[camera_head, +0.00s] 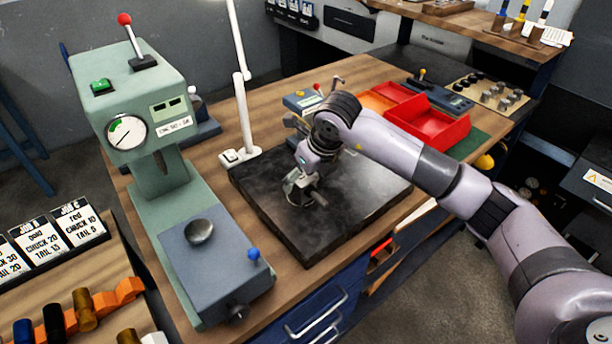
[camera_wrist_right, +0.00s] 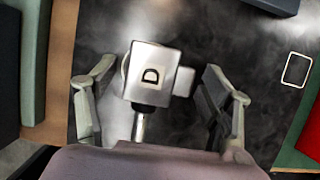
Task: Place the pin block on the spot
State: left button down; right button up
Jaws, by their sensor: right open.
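In the head view the gripper (camera_head: 303,190) is low over the plate and largely hides the block. A white rounded outline (camera_wrist_right: 297,69), apparently the spot, lies on the plate to the right. My left gripper is out of view.
A green press-like machine (camera_head: 185,200) with a gauge stands left of the plate. A white lamp post (camera_head: 240,110) stands behind it. Red trays (camera_head: 440,125) sit to the right. The plate's front area is clear.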

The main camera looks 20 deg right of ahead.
jog(key=b+v, duration=0.2)
jog(key=v, duration=1)
jog(key=shift+w+r, duration=0.1)
